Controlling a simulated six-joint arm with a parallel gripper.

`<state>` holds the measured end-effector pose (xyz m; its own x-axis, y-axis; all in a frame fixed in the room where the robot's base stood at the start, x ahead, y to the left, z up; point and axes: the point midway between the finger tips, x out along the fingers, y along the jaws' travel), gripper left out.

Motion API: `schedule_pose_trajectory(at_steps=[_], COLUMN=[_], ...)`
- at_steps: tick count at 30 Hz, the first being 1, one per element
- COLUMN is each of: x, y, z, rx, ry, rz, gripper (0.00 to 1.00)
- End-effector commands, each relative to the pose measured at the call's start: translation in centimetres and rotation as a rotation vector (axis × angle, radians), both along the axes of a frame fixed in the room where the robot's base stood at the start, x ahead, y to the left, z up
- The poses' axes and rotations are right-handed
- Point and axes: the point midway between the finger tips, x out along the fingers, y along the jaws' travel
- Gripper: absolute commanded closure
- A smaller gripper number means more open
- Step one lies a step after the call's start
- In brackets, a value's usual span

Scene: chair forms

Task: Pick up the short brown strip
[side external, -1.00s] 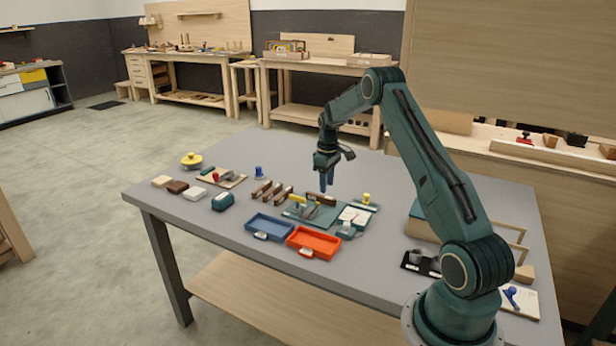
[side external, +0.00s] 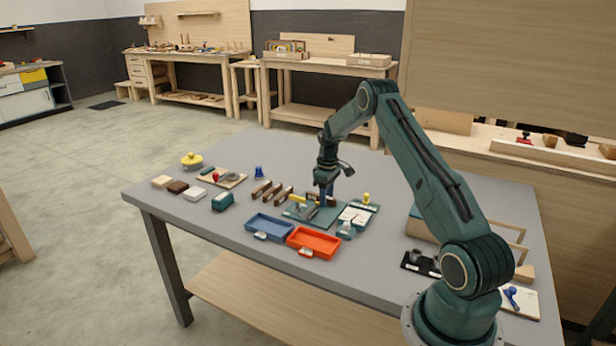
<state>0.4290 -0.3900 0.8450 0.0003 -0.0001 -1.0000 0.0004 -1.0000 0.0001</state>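A brown strip (side external: 332,202) lies on the green board (side external: 296,213) in the middle of the table, partly hidden behind my gripper's fingers. Several more brown strips (side external: 271,191) lie side by side just left of the board. The views are too small to compare the strips' lengths surely.
A yellow piece (side external: 297,199) lies on the green board. A blue tray (side external: 269,228) and a red tray (side external: 314,243) stand in front. A white card (side external: 354,216) and a yellow-knobbed piece (side external: 366,198) are to the right.

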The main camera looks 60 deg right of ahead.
Motion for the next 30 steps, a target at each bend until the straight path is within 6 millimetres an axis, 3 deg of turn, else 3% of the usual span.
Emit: schedule_pose_trajectory(at_steps=[9, 15, 30], x=[0.0, 0.0, 0.02], y=[0.0, 0.0, -0.01], z=[0.04, 0.05, 0.6], rx=[0.0, 0.0, 0.0], ry=[0.0, 0.0, 0.0], rz=[0.0, 0.0, 0.0], gripper=[0.62, 0.99, 1.0])
